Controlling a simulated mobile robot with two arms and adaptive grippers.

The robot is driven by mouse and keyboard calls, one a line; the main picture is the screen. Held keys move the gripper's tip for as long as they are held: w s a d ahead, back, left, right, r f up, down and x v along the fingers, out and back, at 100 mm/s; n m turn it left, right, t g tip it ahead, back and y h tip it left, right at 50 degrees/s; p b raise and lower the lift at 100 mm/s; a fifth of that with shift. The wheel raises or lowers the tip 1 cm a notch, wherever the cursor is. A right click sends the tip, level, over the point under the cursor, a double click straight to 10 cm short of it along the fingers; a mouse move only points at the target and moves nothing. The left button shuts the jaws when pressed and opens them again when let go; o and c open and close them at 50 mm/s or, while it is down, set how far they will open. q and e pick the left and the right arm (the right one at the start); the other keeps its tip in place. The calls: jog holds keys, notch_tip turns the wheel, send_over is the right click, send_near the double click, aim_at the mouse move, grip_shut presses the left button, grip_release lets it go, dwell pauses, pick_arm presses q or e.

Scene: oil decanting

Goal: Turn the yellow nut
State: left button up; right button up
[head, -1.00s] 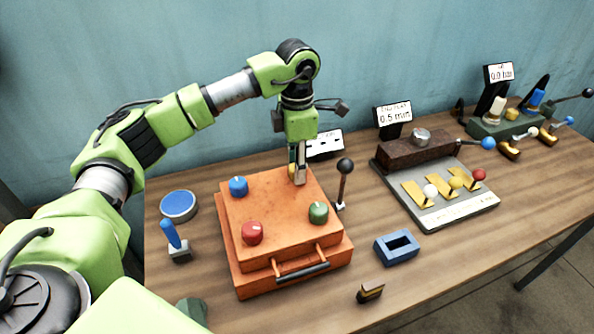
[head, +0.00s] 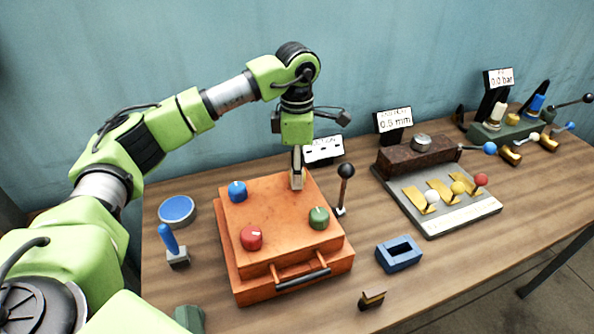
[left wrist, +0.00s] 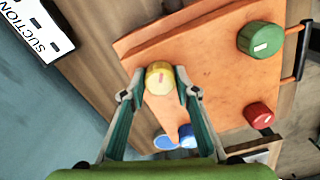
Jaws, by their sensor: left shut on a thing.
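The yellow nut (left wrist: 159,78) sits near a corner of the orange box top (left wrist: 205,65), with a pink mark on its top face, in the left wrist view. My left gripper (head: 297,185) points straight down at the box's far right corner, its fingers shut on the nut from both sides. In the head view the fingers hide the nut. A blue nut (head: 238,191), a red nut (head: 251,238) and a green nut (head: 319,218) stand at the other corners of the box (head: 280,215). My right gripper is not in view.
A black-knobbed lever (head: 345,172) stands close to the box's right side. A blue joystick (head: 169,240) and a round blue disc (head: 177,209) are at left. A blue frame (head: 399,253) and a grey plate with levers (head: 452,214) are at right.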

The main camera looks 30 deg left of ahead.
pick_arm(q)
jog(key=o, duration=1.1)
notch_tip(320, 180, up, 12)
